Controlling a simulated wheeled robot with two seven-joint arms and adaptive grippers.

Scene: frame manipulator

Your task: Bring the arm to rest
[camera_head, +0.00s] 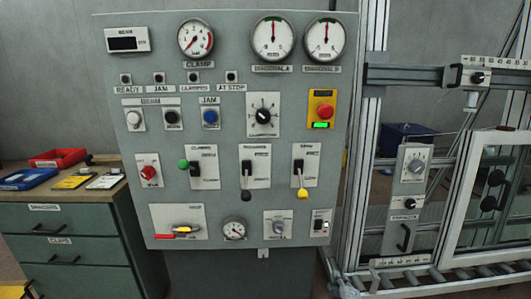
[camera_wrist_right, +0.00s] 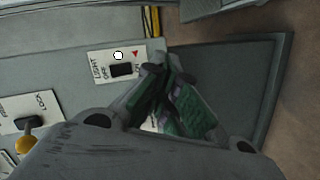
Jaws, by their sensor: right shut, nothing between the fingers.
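My right gripper (camera_wrist_right: 166,75) shows in the right wrist view with its dark green and black fingers shut and nothing between them. Its tips are close to the light switch plate (camera_wrist_right: 103,72) in the picture; how far they are from the panel surface I cannot tell. In the head view the same light switch (camera_head: 320,222) is at the panel's lower right corner. A small grey piece at the bottom edge there may be part of my right arm. My left gripper is in neither view.
A grey control panel (camera_head: 228,110) with gauges, knobs and levers fills the middle. A frame with a glass door (camera_head: 490,185) and rollers (camera_head: 450,280) stands at right. A green drawer cabinet (camera_head: 75,235) with trays on top is at left.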

